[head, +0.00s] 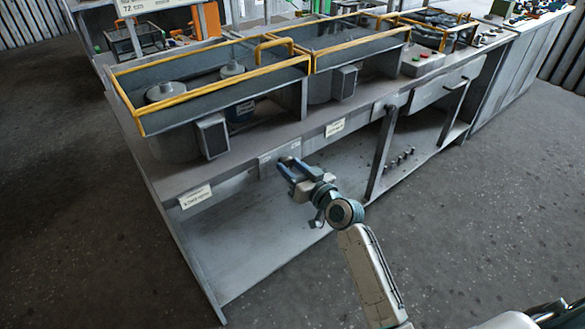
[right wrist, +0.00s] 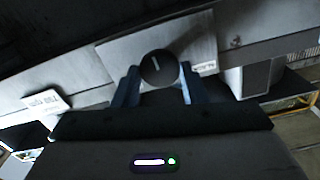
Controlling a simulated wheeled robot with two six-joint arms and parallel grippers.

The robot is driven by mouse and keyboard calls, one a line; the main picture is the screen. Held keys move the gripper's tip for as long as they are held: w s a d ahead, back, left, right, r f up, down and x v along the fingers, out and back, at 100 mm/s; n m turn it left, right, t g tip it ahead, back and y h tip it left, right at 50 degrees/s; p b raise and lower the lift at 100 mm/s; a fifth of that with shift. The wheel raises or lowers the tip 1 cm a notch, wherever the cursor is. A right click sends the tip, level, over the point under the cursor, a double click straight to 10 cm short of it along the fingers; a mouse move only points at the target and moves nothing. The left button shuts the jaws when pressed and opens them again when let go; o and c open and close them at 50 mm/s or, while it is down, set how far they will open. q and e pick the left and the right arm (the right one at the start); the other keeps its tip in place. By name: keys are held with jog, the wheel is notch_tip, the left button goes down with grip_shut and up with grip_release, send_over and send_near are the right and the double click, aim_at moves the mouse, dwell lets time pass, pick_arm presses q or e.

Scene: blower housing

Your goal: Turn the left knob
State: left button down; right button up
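A round black knob (right wrist: 158,68) with a white pointer mark sits on a metal plate (right wrist: 115,52) in the right wrist view. In the head view this plate (head: 270,162) is on the bench's front edge, and the knob is hidden by my gripper. My right gripper (head: 290,163) is at the plate. In the right wrist view its blue fingers (right wrist: 156,86) are apart, one on each side of the knob. I cannot tell whether they touch it. The knob's pointer is nearly upright in that picture, slightly tilted. My left gripper is out of view.
The grey bench (head: 232,157) carries yellow-railed trays (head: 215,103) and a grey box (head: 212,136). White labels (head: 195,195) are on its front edge. The floor in front is clear.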

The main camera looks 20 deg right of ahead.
jog(key=shift+m, duration=0.6)
jog(key=shift+m+p, duration=0.55)
jog(key=shift+m, duration=0.55)
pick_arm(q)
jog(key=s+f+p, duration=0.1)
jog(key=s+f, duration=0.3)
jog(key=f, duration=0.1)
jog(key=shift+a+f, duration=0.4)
pick_arm(e)
jog(key=shift+m, duration=2)
jog(key=o, duration=1)
jog(key=shift+d, duration=0.1)
jog(key=shift+c, duration=0.2)
